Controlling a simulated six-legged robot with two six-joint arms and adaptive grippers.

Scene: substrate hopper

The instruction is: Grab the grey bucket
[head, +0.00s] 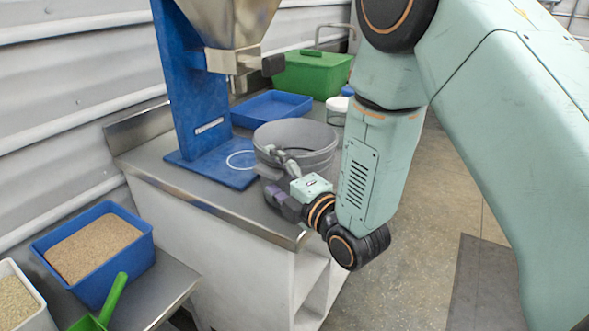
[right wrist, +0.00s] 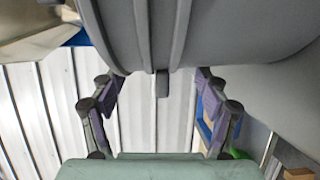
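The grey bucket (head: 318,142) stands upright on the metal worktop, with its open mouth up and nothing seen inside. In the right wrist view the bucket's ribbed wall (right wrist: 225,35) fills the top, with a small tab below its edge. My right gripper (head: 274,176) is at the bucket's near side, close to the wall. In the right wrist view this gripper (right wrist: 160,85) has its purple-padded fingers spread apart, and they are not closed on the bucket. I cannot tell whether the fingers touch it. My left gripper is not in view.
A blue stand (head: 195,90) with a metal hopper (head: 228,22) is left of the bucket. A blue tray (head: 272,107), a green box (head: 312,74) and a white-lidded jar (head: 337,110) are behind it. A grain-filled blue bin (head: 135,262) is lower left. Floor is open to the right.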

